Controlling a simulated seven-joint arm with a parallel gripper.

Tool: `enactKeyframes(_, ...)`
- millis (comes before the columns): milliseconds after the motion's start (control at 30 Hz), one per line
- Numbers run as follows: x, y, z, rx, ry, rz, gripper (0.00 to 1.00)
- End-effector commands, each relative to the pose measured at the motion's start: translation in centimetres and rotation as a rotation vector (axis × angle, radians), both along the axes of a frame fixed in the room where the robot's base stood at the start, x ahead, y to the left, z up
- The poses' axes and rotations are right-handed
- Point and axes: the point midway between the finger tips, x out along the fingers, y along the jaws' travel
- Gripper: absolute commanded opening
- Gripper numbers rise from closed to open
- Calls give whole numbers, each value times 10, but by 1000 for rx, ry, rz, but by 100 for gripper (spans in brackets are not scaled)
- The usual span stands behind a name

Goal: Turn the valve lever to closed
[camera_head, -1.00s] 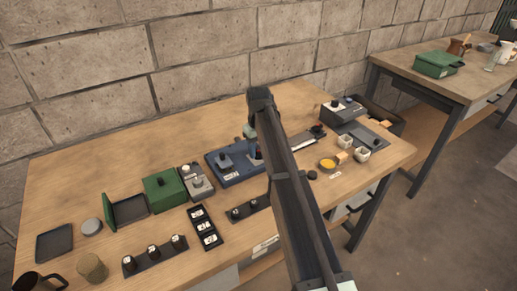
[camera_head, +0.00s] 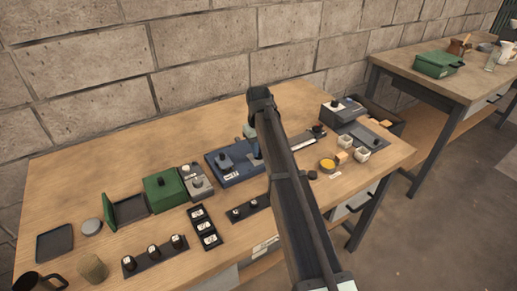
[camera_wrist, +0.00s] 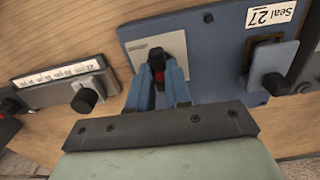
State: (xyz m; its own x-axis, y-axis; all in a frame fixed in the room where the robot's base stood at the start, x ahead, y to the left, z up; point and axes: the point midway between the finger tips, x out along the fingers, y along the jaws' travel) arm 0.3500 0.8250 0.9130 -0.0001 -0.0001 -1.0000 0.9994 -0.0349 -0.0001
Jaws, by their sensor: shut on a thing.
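The blue valve panel (camera_head: 226,176) sits on the workbench, and it also shows in the wrist view (camera_wrist: 215,55) with a "Seal 27" label. My gripper (camera_wrist: 160,88) reaches down over the panel's pale square plate (camera_wrist: 152,50). Its two blue fingers are shut on a dark lever with a red part (camera_wrist: 160,76). The fingers and palm hide much of this lever, so its exact angle is hard to tell. In the head view my arm covers part of the panel and the gripper is mostly hidden.
A grey-blue block with a dark knob (camera_wrist: 272,84) is on the panel's right in the wrist view. A scaled slider unit (camera_wrist: 62,88) lies left of the panel there. Green boxes (camera_head: 161,192), a black tray (camera_head: 54,242) and small white cups (camera_head: 362,155) stand on the bench.

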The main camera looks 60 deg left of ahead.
Motion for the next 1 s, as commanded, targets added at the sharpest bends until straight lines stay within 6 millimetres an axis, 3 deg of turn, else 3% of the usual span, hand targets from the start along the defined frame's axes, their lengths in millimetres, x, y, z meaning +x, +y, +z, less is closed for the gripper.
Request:
enactKeyframes(267, 0, 0, 0, 0, 0, -164, 0)
enactKeyframes(1000, 0, 0, 0, 0, 0, -862, 0)
